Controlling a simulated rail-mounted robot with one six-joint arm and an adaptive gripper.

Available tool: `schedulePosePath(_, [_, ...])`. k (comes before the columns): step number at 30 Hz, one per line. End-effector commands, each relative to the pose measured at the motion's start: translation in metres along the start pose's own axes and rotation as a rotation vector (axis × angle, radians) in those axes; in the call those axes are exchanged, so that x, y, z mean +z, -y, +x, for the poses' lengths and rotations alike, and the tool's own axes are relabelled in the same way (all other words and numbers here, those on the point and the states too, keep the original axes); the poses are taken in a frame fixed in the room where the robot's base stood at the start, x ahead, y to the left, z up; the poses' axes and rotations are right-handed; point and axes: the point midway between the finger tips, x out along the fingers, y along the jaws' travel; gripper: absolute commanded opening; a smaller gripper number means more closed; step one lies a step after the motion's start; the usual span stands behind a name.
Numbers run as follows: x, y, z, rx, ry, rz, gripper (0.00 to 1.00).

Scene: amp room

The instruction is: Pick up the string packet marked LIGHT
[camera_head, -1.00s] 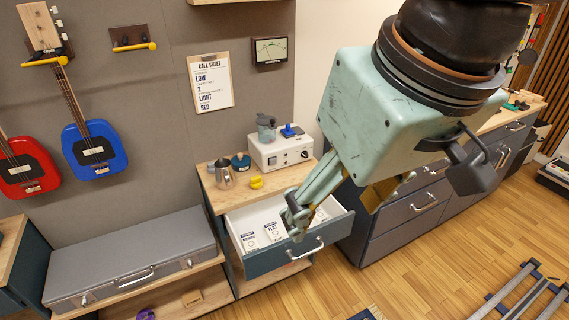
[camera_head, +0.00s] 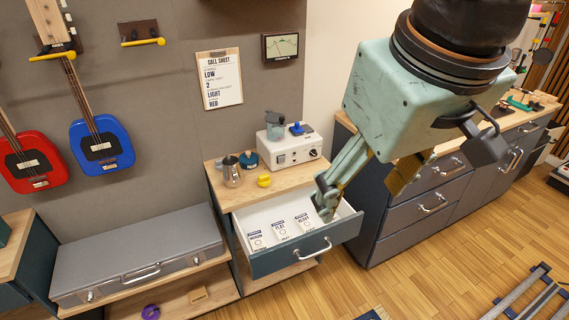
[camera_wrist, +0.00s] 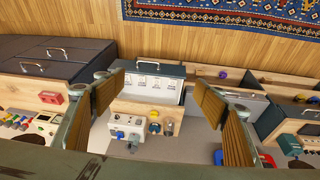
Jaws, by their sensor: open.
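White string packets stand in a row in an open drawer (camera_head: 300,255). In the head view I see a left packet (camera_head: 256,240), a middle packet (camera_head: 280,228) and a right packet (camera_head: 303,221); the print is too small to tell surely which is LIGHT. My gripper (camera_head: 324,203) is above the drawer's right end, empty, and may hide another packet. In the wrist view the open fingers (camera_wrist: 160,98) frame the drawer (camera_wrist: 150,97), whose packet labels (camera_wrist: 160,69) are unreadable.
A call sheet (camera_head: 220,80) on the wall reads LOW, 2, LIGHT, RED. On the drawer's cabinet stand a metal cup (camera_head: 232,172), a yellow item (camera_head: 264,181) and a white device (camera_head: 290,148). A grey case (camera_head: 140,255) lies left; grey drawers (camera_head: 420,200) stand right.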

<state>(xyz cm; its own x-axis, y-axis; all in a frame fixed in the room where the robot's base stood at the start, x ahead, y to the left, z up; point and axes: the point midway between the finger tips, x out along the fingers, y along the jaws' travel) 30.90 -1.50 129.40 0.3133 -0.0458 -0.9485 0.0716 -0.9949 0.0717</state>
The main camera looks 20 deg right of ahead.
Motion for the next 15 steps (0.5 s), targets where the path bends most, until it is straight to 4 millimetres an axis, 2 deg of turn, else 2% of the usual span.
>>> schedulePosePath(15, [-0.062,-0.03,0.045,0.069,0.058,-0.182,0.65])
